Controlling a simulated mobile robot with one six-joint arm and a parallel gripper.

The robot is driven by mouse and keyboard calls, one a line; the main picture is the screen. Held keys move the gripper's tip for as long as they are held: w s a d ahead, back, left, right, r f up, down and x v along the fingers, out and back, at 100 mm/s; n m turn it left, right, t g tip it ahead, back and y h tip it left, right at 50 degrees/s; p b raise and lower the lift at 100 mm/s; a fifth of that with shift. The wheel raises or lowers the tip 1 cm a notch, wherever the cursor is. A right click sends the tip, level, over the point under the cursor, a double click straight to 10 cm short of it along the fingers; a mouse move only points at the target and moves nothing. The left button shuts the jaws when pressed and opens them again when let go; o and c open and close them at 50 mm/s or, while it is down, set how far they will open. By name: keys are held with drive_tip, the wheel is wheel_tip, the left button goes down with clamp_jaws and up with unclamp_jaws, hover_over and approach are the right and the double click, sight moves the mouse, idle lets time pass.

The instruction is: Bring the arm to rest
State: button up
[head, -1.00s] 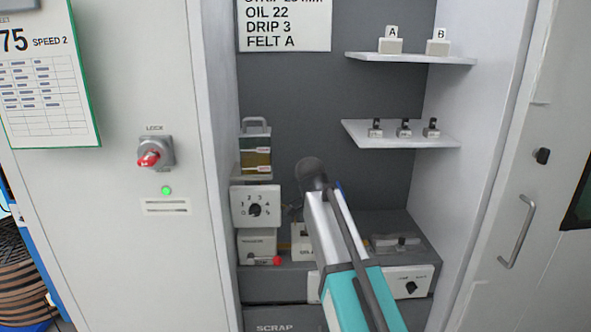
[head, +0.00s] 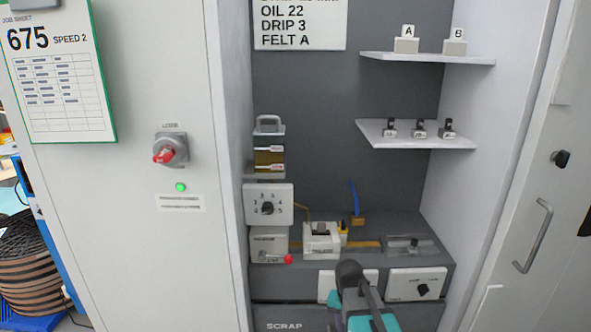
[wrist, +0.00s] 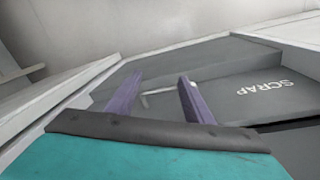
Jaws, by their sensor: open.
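My gripper (wrist: 161,76) shows in the wrist view with its two purple fingers apart and nothing between them. Past the fingers are grey surfaces and a dark panel marked SCRAP (wrist: 265,87). In the head view my teal and dark arm is low in front of the station bench (head: 285,283), and the gripper's fingers are hidden there.
The bench bay holds a dial box (head: 269,205), a white block unit (head: 321,240), a blue upright piece (head: 355,198) and a red knob (head: 288,259). Shelves (head: 427,57) hold A and B blocks. A cabinet with a red lock switch (head: 165,152) stands left.

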drive_tip(key=s+f+n+g+y, duration=0.1)
drive_tip(key=s+f+n+g, duration=0.4)
drive_tip(key=s+f, duration=2.3)
drive_tip(key=s, duration=0.4)
drive_tip(key=shift+s+f+g, duration=0.2)
drive_tip(key=shift+s+g, duration=0.1)
